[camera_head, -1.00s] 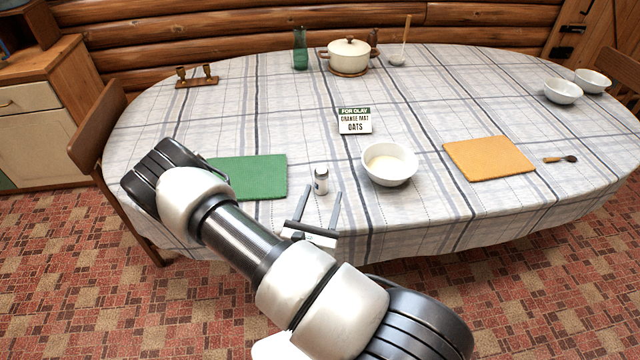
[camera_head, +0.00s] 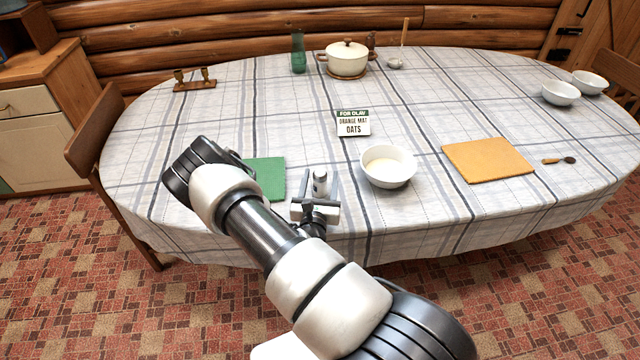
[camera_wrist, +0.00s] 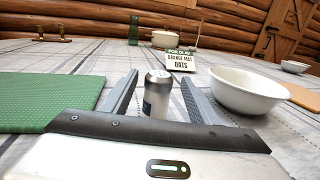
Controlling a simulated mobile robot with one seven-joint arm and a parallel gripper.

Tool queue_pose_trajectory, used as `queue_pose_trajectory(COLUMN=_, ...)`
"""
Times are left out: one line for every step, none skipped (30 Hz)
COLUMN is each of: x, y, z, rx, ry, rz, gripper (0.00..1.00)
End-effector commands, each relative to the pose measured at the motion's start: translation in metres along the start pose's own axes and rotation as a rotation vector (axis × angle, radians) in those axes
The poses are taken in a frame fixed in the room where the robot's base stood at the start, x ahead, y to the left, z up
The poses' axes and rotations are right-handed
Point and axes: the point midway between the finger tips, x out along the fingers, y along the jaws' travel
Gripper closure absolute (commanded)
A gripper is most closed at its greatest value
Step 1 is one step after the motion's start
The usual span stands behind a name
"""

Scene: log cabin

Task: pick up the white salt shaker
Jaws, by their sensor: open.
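The white salt shaker (camera_head: 320,180) stands upright on the tablecloth, between the green mat and a white bowl. It has a grey top, and a dark label shows on it in the wrist view (camera_wrist: 157,95). My gripper (camera_head: 318,187) is open at the front part of the table. In the wrist view, its two fingers (camera_wrist: 157,88) reach forward on either side of the shaker, with visible gaps. The fingers are not closed on it. In the head view the gripper partly hides the shaker's lower part.
A white bowl (camera_head: 388,167) with pale contents stands close right of the gripper. The green mat (camera_head: 268,178) lies to the left, partly behind my arm. A card (camera_head: 353,123) stands behind. The orange mat (camera_head: 488,160) and spoon (camera_head: 560,160) lie farther right.

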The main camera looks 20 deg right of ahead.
Motion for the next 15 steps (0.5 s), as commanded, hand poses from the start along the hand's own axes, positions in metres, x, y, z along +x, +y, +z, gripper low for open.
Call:
queue_pose_trajectory(x=0.006, y=0.0, z=0.0, rx=0.002, ry=-0.003, rz=-0.001, gripper=0.45)
queue_pose_trajectory(x=0.011, y=0.0, z=0.0, rx=0.001, ry=-0.003, rz=-0.001, gripper=0.45)
queue_pose_trajectory(x=0.018, y=0.001, z=-0.001, rx=0.002, ry=-0.003, rz=-0.002, gripper=0.45)
queue_pose_trajectory(x=0.022, y=0.001, z=-0.001, rx=0.002, ry=-0.003, rz=-0.002, gripper=0.45)
queue_pose_trajectory(x=0.027, y=0.002, z=-0.001, rx=0.002, ry=-0.004, rz=-0.001, gripper=0.45)
queue_pose_trajectory(x=0.033, y=0.002, z=-0.001, rx=0.002, ry=-0.003, rz=-0.002, gripper=0.45)
queue_pose_trajectory(x=0.037, y=0.002, z=-0.001, rx=0.001, ry=-0.003, rz=-0.003, gripper=0.45)
queue_pose_trajectory(x=0.04, y=0.002, z=-0.001, rx=0.001, ry=-0.003, rz=-0.002, gripper=0.45)
queue_pose_trajectory(x=0.043, y=0.002, z=-0.001, rx=0.001, ry=-0.003, rz=-0.001, gripper=0.45)
queue_pose_trajectory(x=0.045, y=0.002, z=-0.001, rx=0.001, ry=-0.002, rz=-0.001, gripper=0.45)
queue_pose_trajectory(x=0.047, y=0.002, z=-0.001, rx=0.001, ry=-0.002, rz=-0.001, gripper=0.45)
queue_pose_trajectory(x=0.048, y=0.003, z=-0.001, rx=0.001, ry=-0.001, rz=-0.001, gripper=0.45)
queue_pose_trajectory(x=0.048, y=0.003, z=-0.001, rx=0.001, ry=-0.001, rz=-0.001, gripper=0.45)
queue_pose_trajectory(x=0.048, y=0.003, z=-0.001, rx=0.001, ry=-0.001, rz=-0.001, gripper=0.45)
queue_pose_trajectory(x=0.048, y=0.003, z=-0.001, rx=0.001, ry=-0.001, rz=-0.001, gripper=0.45)
